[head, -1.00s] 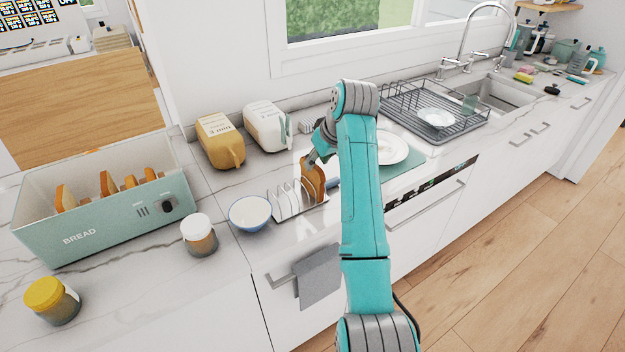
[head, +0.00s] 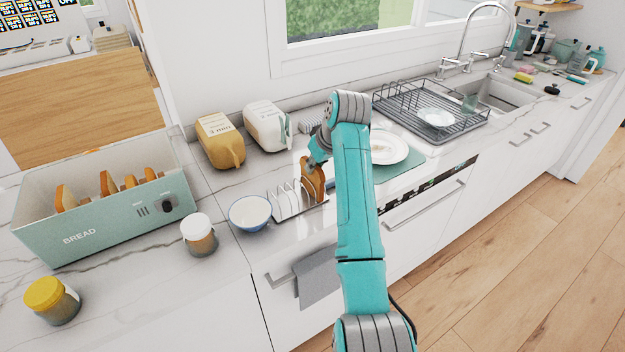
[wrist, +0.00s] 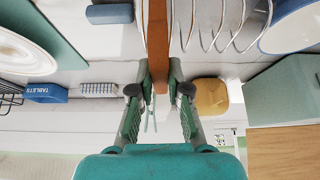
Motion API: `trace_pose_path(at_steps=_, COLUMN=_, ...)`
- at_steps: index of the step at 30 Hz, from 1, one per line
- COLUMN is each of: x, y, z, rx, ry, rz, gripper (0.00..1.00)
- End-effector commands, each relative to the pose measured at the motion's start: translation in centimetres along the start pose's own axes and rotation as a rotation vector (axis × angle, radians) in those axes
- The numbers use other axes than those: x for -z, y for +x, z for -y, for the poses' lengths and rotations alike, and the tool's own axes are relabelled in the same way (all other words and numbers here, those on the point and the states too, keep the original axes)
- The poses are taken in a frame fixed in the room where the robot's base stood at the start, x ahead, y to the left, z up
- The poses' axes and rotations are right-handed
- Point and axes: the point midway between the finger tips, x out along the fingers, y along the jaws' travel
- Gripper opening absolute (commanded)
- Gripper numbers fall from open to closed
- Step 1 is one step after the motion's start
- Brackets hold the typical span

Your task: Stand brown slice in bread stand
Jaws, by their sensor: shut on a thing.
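The brown slice (head: 311,178) is upright at the right end of the white wire bread stand (head: 285,205). My gripper (head: 317,158) is shut on its upper part; in the wrist view my gripper (wrist: 158,88) has a finger on each side of the slice (wrist: 157,35), seen edge-on. I cannot tell whether the slice's lower edge is inside a slot or touches the stand's base. No other slice shows in the stand.
A blue-rimmed bowl (head: 250,213) sits close left of the stand. A white plate (head: 388,147) on a green mat is to the right. Yellow (head: 220,142) and white (head: 267,127) containers stand behind. The bread bin (head: 100,222) with several slices is far left.

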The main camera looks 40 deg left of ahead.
Motion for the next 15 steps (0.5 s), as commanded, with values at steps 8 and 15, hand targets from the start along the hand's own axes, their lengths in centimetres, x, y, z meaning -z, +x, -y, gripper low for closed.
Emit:
trace_pose_path(at_steps=8, x=0.0, y=0.0, z=0.0, rx=0.000, ry=0.000, rz=0.000, gripper=0.00)
trace_pose_path(at_steps=15, x=0.6, y=-1.1, z=0.0, rx=0.000, ry=0.000, rz=-0.001, gripper=0.00)
